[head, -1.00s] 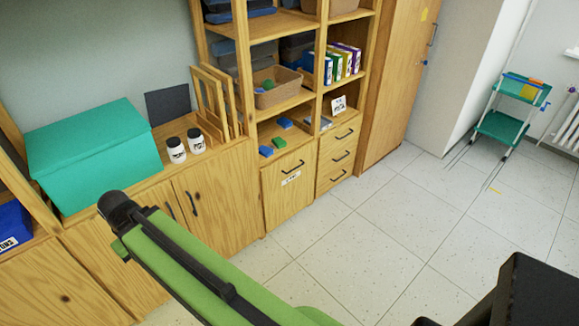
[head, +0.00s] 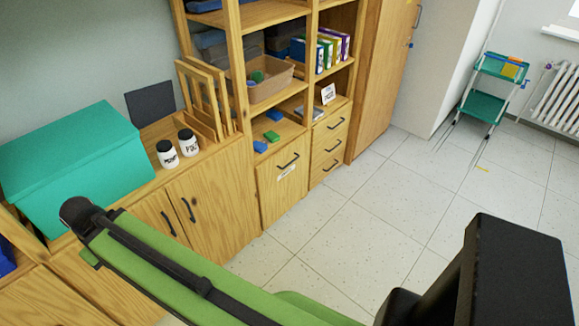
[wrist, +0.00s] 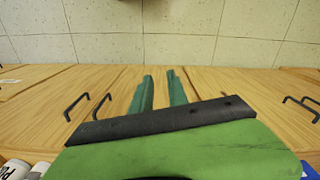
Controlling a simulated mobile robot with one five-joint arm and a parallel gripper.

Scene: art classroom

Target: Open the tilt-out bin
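The tilt-out bin (head: 283,188) looks like the wooden front with a dark handle (head: 288,160) and a white label, below the open shelves in the head view. Its front appears shut. In the wrist view, a white label (wrist: 10,81) at the left edge may be its label; the handle is not clear there. My gripper (wrist: 162,88) shows two teal fingers with a gap between them, open and empty. It is in front of wooden cabinet doors, apart from the bin. In the head view my green arm shows at lower left, but the fingers are hidden.
Three drawers (head: 330,147) and a tall cabinet (head: 382,75) stand right of the bin. Left of it are double doors (head: 210,205) with handles, and white jars (head: 167,154) and a teal box (head: 75,160) on top. The tiled floor (head: 400,215) in front is clear.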

